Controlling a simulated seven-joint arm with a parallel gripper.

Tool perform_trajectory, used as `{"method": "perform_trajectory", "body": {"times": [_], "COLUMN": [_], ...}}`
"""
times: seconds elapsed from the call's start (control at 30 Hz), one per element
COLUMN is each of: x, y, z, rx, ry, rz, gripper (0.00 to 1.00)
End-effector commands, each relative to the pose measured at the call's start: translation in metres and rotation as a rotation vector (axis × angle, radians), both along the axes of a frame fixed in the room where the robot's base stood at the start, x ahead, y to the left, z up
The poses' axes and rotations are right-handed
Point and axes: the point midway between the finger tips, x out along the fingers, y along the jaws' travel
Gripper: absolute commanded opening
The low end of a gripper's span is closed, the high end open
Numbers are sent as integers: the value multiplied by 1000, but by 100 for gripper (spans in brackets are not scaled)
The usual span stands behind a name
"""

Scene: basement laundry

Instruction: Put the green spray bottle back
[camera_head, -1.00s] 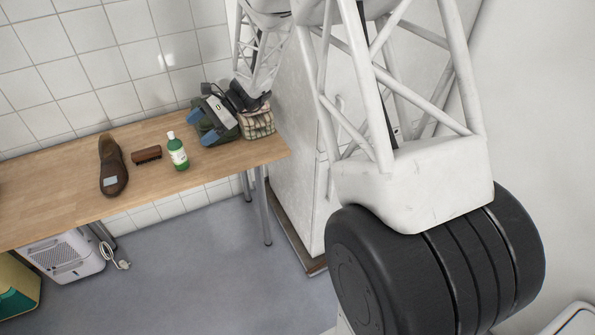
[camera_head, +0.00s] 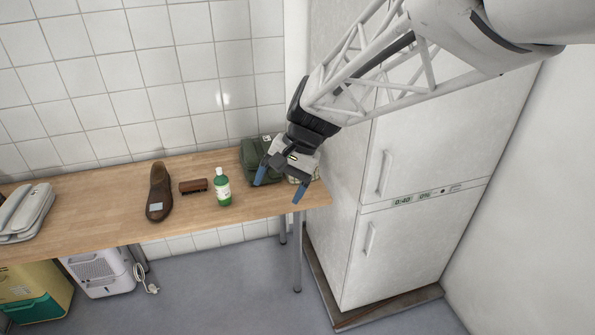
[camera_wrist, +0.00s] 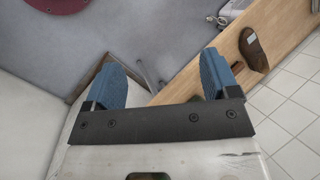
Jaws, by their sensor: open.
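The green bottle (camera_head: 223,188) has a white cap and a pale label. It stands upright on the wooden table (camera_head: 105,212), right of a brown brush. Whether it has a spray head cannot be made out. My gripper (camera_head: 280,192) is open and empty, above the table's right end, to the right of the bottle. Its two blue fingers also show in the wrist view (camera_wrist: 162,75), spread apart with nothing between them.
A brown shoe (camera_head: 159,192) and a brush (camera_head: 193,186) stand left of the bottle. A green bag (camera_head: 252,153) is behind my gripper, with a checked item partly hidden. A telephone (camera_head: 24,212) lies at far left. A white fridge (camera_head: 405,190) stands right of the table.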

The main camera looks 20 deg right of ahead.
Motion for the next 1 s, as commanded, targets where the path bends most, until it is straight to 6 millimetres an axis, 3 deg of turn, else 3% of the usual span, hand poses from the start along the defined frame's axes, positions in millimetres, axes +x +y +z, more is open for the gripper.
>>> {"method": "perform_trajectory", "body": {"times": [0.1, 0.6, 0.8, 1.0], "x": [-29, -134, -160, -169], "y": [-8, -47, -59, -64], "z": [9, 25, 26, 26], "rx": [-72, -381, -472, -509], "ry": [-65, -316, -382, -408], "rz": [57, 305, 376, 404], "gripper": [81, 81, 81, 81]}}
